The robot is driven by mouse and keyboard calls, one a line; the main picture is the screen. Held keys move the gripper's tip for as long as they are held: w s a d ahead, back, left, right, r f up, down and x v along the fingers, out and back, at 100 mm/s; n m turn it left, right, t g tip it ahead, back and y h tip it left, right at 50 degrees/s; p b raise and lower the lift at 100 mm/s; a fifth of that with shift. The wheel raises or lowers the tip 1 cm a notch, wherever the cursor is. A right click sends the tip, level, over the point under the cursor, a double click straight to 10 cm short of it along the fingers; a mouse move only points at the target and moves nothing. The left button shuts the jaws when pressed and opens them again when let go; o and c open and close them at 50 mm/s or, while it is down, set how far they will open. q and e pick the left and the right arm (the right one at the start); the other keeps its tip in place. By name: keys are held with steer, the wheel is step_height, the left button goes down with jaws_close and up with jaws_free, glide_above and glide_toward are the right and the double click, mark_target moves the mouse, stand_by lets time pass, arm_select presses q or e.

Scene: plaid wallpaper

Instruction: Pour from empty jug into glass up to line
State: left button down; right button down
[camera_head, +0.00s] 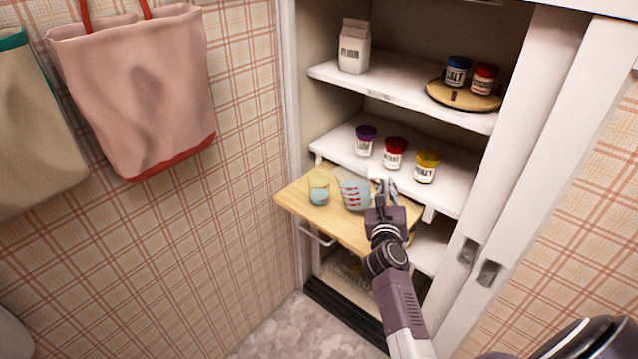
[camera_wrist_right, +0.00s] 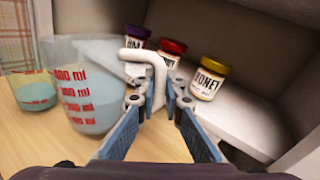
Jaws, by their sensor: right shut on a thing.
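A clear measuring jug (camera_head: 354,192) with red marks is above or on the wooden pull-out board (camera_head: 290,203). In the right wrist view the jug (camera_wrist_right: 88,85) shows its red ml scale and a pale bluish content. My right gripper (camera_head: 384,190) is shut on its handle, at the jug's right; its fingers (camera_wrist_right: 158,100) pinch the handle's lower part. A glass (camera_head: 319,180) stands left of the jug with blue-green liquid in its lower part. It also shows in the wrist view (camera_wrist_right: 36,92). I cannot tell whether the jug touches the board. My left gripper is out of view.
Purple- (camera_head: 364,142), red- (camera_head: 394,153) and yellow-lidded (camera_head: 426,167) jars stand on the shelf behind the board. A carton (camera_head: 354,47) and a round tray (camera_head: 436,92) with two jars are higher up. The plaid wall (camera_head: 240,150) is at left.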

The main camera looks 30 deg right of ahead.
steer(key=f+b, duration=0.1)
steer(key=m+b, duration=0.1)
steer(key=f, duration=0.1)
steer(key=shift+s+d+f+b, duration=0.35)
steer(key=shift+d+b, duration=0.05)
steer(key=shift+s+d+f+m+t+b, duration=0.15)
steer(key=shift+s+f+m+t+b, duration=0.2)
steer(key=shift+m+b, duration=0.5)
